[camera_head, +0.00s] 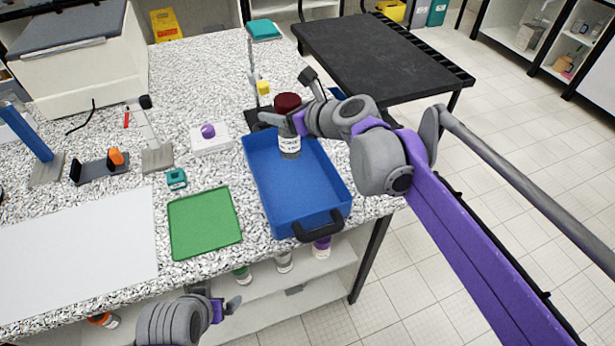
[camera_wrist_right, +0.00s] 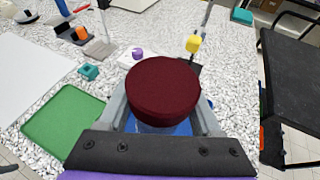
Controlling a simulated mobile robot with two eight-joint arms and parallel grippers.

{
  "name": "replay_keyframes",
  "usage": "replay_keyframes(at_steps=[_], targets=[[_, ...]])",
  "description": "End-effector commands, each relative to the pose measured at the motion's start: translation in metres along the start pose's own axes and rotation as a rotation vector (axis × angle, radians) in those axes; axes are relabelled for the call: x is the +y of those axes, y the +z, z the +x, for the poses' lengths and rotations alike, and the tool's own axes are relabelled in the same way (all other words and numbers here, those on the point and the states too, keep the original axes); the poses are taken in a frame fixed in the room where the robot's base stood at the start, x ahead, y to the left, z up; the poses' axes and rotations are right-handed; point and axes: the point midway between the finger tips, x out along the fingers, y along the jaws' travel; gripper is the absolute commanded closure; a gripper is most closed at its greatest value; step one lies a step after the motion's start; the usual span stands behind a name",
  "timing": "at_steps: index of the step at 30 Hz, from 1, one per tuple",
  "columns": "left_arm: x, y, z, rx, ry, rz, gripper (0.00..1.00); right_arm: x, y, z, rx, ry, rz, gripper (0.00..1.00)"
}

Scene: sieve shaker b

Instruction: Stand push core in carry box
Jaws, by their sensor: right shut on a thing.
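The push core is a clear, labelled cylinder (camera_head: 289,147) with a dark red cap, which also shows large in the right wrist view (camera_wrist_right: 163,88). My right gripper (camera_head: 284,122) is shut on it just below the cap and holds it upright. The carry box is a blue open tray (camera_head: 300,187) with a black handle at its near end. The push core is over the far end of the box; I cannot tell whether its base touches the floor. My left gripper (camera_head: 228,306) is low, in front of the bench edge, apart from everything; its jaw opening is unclear.
A green tray (camera_head: 204,222) lies left of the box, with a small teal item (camera_head: 176,179) behind it. A white block with a purple knob (camera_head: 208,131) and a stand with a yellow part (camera_head: 263,88) are nearby. A black table (camera_head: 375,48) stands at the back right.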

Motion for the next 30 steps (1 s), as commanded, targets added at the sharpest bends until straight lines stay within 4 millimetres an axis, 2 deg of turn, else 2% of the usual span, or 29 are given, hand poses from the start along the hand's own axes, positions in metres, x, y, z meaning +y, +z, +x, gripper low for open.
replay_keyframes(at_steps=[2,9,21,30], targets=[[0.0,0.0,0.001,0.0,0.0,0.0,0.02,0.0,-0.004,0.002,0.0,0.0,0.001,1.0],[0.0,0.003,0.004,-0.002,0.0,0.0,0.02,0.0,-0.044,0.018,0.0,-0.001,0.001,1.0],[0.0,0.006,0.008,-0.003,0.0,0.0,0.02,0.0,-0.087,0.036,0.0,-0.001,0.001,1.0],[0.0,0.006,0.008,-0.004,0.0,0.0,0.02,0.0,-0.092,0.038,-0.001,-0.001,0.001,1.0]])
